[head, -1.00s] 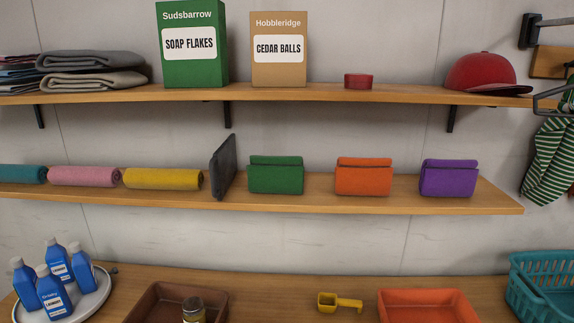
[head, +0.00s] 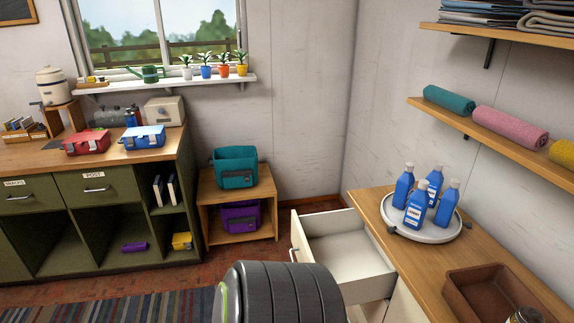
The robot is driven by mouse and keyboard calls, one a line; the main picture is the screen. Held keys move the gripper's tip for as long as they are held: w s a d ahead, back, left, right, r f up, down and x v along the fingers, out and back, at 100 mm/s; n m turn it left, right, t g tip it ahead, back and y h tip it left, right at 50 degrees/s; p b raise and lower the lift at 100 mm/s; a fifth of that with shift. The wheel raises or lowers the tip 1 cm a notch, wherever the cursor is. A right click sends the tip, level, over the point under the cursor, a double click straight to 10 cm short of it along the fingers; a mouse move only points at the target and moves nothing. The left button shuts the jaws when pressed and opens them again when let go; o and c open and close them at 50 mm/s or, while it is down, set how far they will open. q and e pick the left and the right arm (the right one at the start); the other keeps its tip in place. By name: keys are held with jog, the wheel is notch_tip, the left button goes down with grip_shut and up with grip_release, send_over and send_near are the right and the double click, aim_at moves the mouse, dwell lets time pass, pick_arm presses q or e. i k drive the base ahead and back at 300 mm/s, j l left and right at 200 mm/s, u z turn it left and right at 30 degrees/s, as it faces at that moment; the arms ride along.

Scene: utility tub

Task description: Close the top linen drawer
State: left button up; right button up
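A white drawer (head: 345,258) stands pulled out from under the wooden counter (head: 400,235) at the right. It is the uppermost one I can see there, and no label shows on it. Its front panel faces left, with a handle (head: 293,255) on it. The part of its inside that I can see is empty. A dark grey rounded part, which looks like one of my arm links, hides the lower part of the drawer front and what lies below. Neither of my grippers shows in the head view.
Blue bottles (head: 417,205) stand on a round tray (head: 437,233) on the counter, near a brown tray (head: 500,285). A low wooden stand (head: 240,223) with teal and purple bags is left of the drawer. A green cabinet (head: 100,200) stands farther left. Floor shows between.

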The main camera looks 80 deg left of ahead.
aim_at(340, 240)
jog(key=u, duration=2.5)
